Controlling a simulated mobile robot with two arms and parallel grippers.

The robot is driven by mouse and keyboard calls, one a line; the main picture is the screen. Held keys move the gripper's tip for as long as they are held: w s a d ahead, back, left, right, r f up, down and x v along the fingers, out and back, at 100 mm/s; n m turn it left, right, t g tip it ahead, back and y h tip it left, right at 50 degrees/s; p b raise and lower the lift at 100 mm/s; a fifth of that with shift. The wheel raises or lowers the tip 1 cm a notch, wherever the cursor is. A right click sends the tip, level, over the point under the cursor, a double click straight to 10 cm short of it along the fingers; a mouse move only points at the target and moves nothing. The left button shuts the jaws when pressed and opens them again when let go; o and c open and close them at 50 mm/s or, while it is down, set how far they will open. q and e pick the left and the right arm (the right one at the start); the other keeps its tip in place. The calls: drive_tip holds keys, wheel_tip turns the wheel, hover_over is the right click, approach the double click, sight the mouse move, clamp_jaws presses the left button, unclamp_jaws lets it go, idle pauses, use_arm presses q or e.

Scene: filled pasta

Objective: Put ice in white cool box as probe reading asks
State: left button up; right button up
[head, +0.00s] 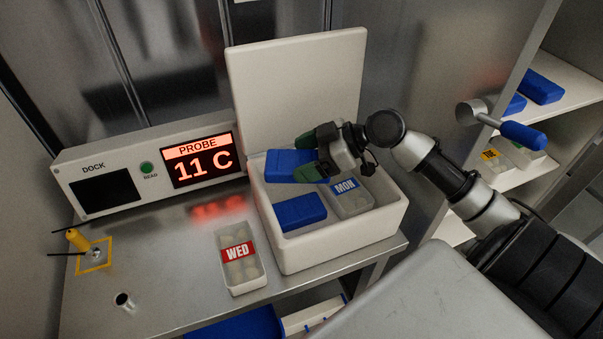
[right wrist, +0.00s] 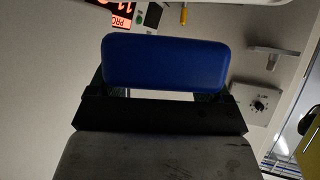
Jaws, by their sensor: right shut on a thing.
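The white cool box (head: 330,248) stands on the steel counter with its lid (head: 300,90) open. Inside, a blue ice pack (head: 300,212) lies at the front left and a container labelled MON (head: 352,203) sits at the right. My right gripper (head: 311,155) is shut on another blue ice pack (head: 284,166) over the back left of the box. That pack also fills the middle of the right wrist view (right wrist: 165,62). I cannot tell whether it touches the box. The probe display (head: 204,166) reads 11 C. My left gripper is not in view.
A container labelled WED (head: 241,273) stands on the counter left of the box. A yellow-handled probe (head: 77,240) stands at the far left. Shelves at right hold blue packs (head: 540,87) and a yellow-labelled container (head: 490,155). A blue handle (head: 525,134) juts out there.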

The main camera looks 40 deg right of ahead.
drive_tip(key=shift+w+f, duration=0.1)
drive_tip(key=shift+f, duration=0.3)
drive_tip(key=f, duration=0.2)
drive_tip(key=f+p, duration=0.1)
drive_tip(key=f, duration=0.1)
drive_tip(key=shift+w, duration=0.2)
drive_tip(key=shift+f+b, duration=0.35)
drive_tip(key=shift+b, duration=0.05)
drive_tip(key=o, duration=1)
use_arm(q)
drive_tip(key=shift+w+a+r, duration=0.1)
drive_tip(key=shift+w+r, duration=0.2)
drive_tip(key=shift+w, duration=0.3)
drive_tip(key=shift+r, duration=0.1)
use_arm(e)
drive_tip(key=shift+r, duration=0.15)
